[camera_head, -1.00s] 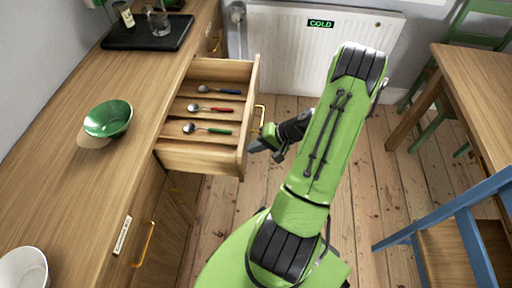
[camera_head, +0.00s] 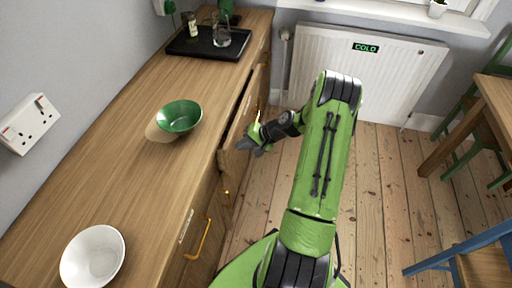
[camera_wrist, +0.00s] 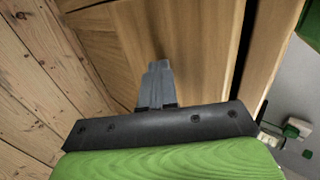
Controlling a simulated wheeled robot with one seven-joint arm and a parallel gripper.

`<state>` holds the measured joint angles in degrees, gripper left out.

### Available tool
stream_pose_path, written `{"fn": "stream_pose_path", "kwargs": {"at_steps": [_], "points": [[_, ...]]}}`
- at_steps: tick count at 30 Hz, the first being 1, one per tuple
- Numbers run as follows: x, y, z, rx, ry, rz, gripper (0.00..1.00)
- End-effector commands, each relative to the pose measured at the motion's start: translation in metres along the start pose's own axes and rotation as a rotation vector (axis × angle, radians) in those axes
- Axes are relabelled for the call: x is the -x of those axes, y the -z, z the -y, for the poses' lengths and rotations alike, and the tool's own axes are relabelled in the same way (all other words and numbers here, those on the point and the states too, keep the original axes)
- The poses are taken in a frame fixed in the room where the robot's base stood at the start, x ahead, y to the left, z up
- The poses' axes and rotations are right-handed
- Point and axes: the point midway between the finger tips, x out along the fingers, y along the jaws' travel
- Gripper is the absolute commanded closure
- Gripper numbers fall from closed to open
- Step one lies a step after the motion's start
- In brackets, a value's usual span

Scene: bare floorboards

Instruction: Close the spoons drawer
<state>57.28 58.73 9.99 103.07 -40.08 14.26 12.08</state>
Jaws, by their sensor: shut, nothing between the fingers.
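The spoons drawer (camera_head: 239,122) is in the wooden counter, and its front stands only a little way out from under the worktop. Its inside and the spoons are hidden. Part of its yellow handle (camera_head: 257,108) shows behind my gripper. My gripper (camera_head: 251,148) is shut and empty, at the near end of the drawer front. In the wrist view my shut fingers (camera_wrist: 156,82) point at the wooden drawer front (camera_wrist: 190,45), and a dark gap runs along its right side. I cannot tell if they touch it.
A green bowl (camera_head: 179,117), a white bowl (camera_head: 93,257) and a black tray (camera_head: 209,44) stand on the worktop. A radiator (camera_head: 350,75) is behind. A table (camera_head: 470,120) and blue chair (camera_head: 470,255) are at the right, with clear floorboards between.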

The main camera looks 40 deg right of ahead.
Motion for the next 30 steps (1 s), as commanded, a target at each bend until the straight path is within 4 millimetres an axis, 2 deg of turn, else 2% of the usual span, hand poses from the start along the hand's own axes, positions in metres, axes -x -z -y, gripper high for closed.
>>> {"fn": "stream_pose_path", "kwargs": {"at_steps": [3,10,30], "points": [[-0.015,-0.001,0.015,0.004,0.002,0.002,1.00],[-0.031,0.000,0.029,0.001,0.002,0.000,1.00],[-0.036,0.000,0.037,0.006,0.011,0.000,1.00]]}}
